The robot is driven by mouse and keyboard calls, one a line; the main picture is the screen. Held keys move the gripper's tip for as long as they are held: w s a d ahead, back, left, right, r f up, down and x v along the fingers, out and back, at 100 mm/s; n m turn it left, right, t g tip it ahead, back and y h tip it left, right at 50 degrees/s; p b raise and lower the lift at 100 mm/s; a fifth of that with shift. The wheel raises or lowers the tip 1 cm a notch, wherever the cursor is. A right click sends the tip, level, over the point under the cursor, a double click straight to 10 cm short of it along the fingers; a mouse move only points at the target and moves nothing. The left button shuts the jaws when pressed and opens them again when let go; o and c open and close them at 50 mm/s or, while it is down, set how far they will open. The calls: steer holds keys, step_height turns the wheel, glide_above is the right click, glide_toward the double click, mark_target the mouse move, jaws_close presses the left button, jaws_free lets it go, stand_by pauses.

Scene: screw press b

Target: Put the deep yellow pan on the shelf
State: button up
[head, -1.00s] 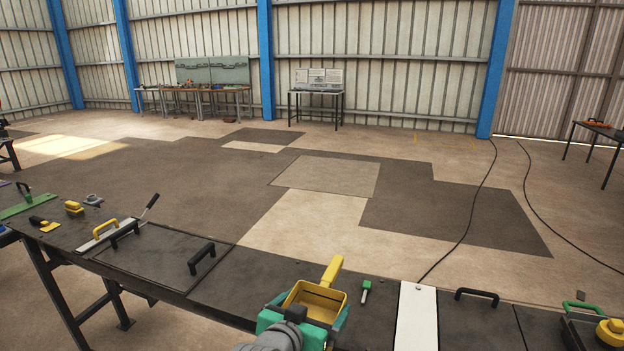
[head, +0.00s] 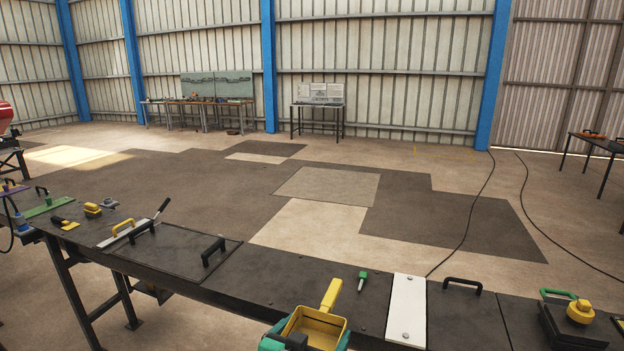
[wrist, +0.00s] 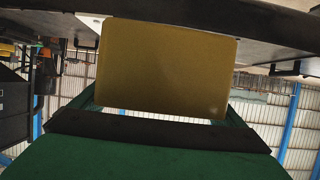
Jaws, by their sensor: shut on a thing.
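The deep yellow pan (head: 318,328) is at the bottom centre of the head view, with its handle (head: 332,294) pointing up and away from me. Its flat yellow side (wrist: 165,68) fills the middle of the wrist view. My green gripper (head: 306,343) is shut on the pan, with its fingers along the pan's sides. The pan is at the near edge of the dark bench; I cannot tell its exact height over it. I cannot make out the shelf for certain in these views.
The long dark bench (head: 280,272) crosses the foreground. A green-handled tool (head: 362,280) and a white plate (head: 407,310) lie right of the pan. A black-handled panel (head: 175,252) is to the left. A yellow knob (head: 580,311) stands at the far right.

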steer(key=s+f+n+y, duration=0.2)
steer(key=s+f, duration=0.3)
steer(key=f, duration=1.6)
steer(key=s+f+n+t+y, duration=0.1)
steer(key=s+f, duration=0.4)
steer(key=f, duration=1.7)
steer(key=shift+s+a+n+y, duration=0.2)
steer(key=shift+a+n+y, duration=0.15)
steer(key=shift+n+y, duration=0.5)
steer(key=shift+w+a, duration=0.15)
